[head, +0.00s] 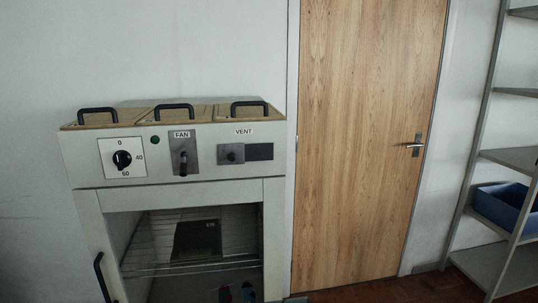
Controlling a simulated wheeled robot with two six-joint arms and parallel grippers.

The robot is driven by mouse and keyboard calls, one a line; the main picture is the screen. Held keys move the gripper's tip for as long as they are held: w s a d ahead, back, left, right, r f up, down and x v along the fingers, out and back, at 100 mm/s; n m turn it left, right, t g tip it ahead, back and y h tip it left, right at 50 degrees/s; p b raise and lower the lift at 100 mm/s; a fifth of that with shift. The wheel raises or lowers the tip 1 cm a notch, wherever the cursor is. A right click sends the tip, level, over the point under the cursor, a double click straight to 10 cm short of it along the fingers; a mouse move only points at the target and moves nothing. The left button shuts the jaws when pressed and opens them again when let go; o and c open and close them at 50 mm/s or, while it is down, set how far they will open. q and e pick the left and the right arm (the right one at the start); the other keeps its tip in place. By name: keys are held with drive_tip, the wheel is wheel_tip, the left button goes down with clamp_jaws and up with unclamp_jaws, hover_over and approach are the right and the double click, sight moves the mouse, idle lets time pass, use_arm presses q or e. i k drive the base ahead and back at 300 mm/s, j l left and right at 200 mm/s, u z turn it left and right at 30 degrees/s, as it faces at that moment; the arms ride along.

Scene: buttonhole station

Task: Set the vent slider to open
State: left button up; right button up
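The vent slider (231,153) is a grey plate with a small dark knob under the label VENT, on the right of the cabinet's front panel. It sits at the left end, and a dark strip (260,152) shows to its right. I cannot read any open or closed marking on it. Neither of my grippers is in the head view.
Left of the slider are a FAN lever (183,161) and a numbered dial (122,158). Several black lid handles (174,107) stand on top of the cabinet (180,195). A wooden door (365,130) and shelving (510,156) with a blue bin (505,207) are right.

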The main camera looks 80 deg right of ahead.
sight(229, 154)
drive_tip(key=z, duration=2.45)
